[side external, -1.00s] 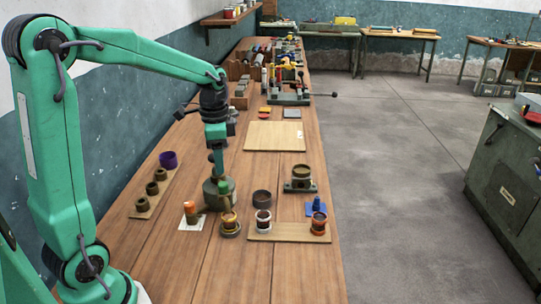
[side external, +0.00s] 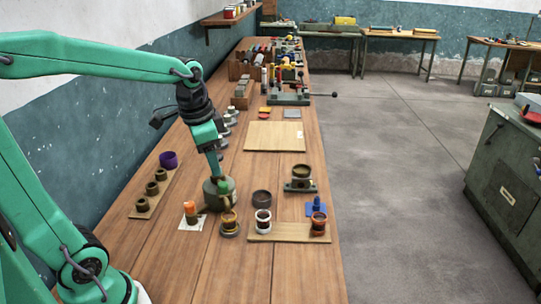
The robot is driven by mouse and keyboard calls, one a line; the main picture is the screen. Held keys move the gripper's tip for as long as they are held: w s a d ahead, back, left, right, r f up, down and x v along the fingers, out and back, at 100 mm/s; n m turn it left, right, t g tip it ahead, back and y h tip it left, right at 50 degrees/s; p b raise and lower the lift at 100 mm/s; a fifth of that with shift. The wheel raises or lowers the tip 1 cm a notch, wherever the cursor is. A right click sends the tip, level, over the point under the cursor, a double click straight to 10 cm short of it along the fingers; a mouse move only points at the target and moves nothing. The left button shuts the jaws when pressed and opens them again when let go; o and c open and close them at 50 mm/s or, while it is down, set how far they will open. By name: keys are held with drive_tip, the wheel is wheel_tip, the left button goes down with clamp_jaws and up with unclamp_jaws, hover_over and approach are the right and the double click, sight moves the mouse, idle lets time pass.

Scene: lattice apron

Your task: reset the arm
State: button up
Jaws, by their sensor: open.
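My gripper (side external: 214,165) is at the lower end of my green arm, left of the middle of the bench. It is open and points down with a tilt. Its tip is just over or at a dark round pot-like piece (side external: 212,199) on the bench; I cannot tell whether they touch. A small green part (side external: 224,187) shows by that piece. The fingers are small in this view, and the space between them does not show clearly.
The wooden bench (side external: 190,262) holds a rail of dark cups (side external: 143,208), an orange-topped piece (side external: 190,211), a dark ring (side external: 262,198), a board with jars (side external: 290,238) and a cup on a stand (side external: 300,176). A bare board (side external: 274,136) lies behind. Clutter fills the far end.

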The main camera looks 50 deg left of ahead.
drive_tip(key=s+d+r+n+t, duration=0.1)
drive_tip(key=s+d+n+t, duration=0.2)
drive_tip(key=s, duration=0.6)
drive_tip(key=shift+d+n, duration=0.5)
drive_tip(key=shift+d, duration=0.85)
